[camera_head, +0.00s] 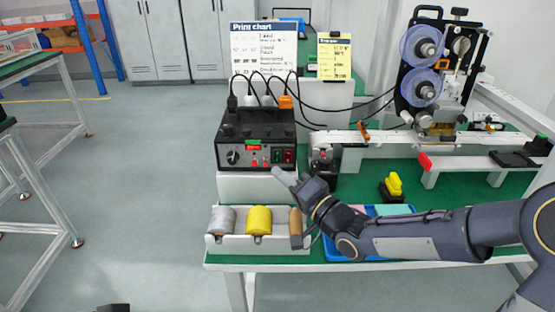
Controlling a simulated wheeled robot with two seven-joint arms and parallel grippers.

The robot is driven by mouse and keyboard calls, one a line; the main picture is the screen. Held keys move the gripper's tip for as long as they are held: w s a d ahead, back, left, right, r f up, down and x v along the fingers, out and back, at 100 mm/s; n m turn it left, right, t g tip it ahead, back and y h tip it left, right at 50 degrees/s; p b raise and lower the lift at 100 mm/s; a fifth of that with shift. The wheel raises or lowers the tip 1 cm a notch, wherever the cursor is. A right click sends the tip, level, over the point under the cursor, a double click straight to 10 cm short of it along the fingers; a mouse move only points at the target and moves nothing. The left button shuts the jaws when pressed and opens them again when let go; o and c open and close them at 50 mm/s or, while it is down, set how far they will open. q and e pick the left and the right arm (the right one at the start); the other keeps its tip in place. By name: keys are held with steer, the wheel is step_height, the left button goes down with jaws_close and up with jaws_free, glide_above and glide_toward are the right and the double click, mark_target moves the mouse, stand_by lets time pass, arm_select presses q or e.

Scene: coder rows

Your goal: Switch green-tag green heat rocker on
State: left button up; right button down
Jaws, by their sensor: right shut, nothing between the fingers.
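The black control box (230,125) stands on a white block at the back of the green bench. Its front panel carries a small green tag (252,141), a red display, a round knob (233,157) and small red controls. At the panel's right are a dark green rocker (276,156) and a red rocker (289,156). They are too small to tell which way they are tipped. My right gripper (280,174) is shut and empty, just below and in front of the rockers. I cannot tell whether it touches the panel.
A white tray (222,249) with grey, yellow and brown rolls lies below my right gripper. A blue tray (333,255) is partly hidden behind my right forearm. A yellow-topped stamp (394,185) and a reel machine (435,60) stand at right. Cables rise from the box.

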steer(key=shift+w+f, duration=0.15)
steer(key=shift+w, duration=0.7)
steer(key=shift+w+f, duration=0.15)
steer(key=shift+w, duration=0.65)
steer(key=shift+w, duration=0.1)
stand_by(0.8)
steer(key=shift+w, duration=0.3)
steer(key=shift+w+f, duration=0.1)
steer(key=shift+w, duration=0.2)
stand_by(0.4)
stand_by(0.4)
steer(key=shift+s+b, duration=0.35)
steer(key=shift+s, duration=0.4)
steer(key=shift+s, duration=0.1)
steer(key=shift+s+r+b, duration=0.2)
steer(key=shift+s+r, duration=0.05)
steer(key=shift+s, duration=0.95)
steer(key=shift+s+r+b, duration=0.2)
steer(key=shift+s+r, duration=0.05)
steer(key=shift+s, duration=0.95)
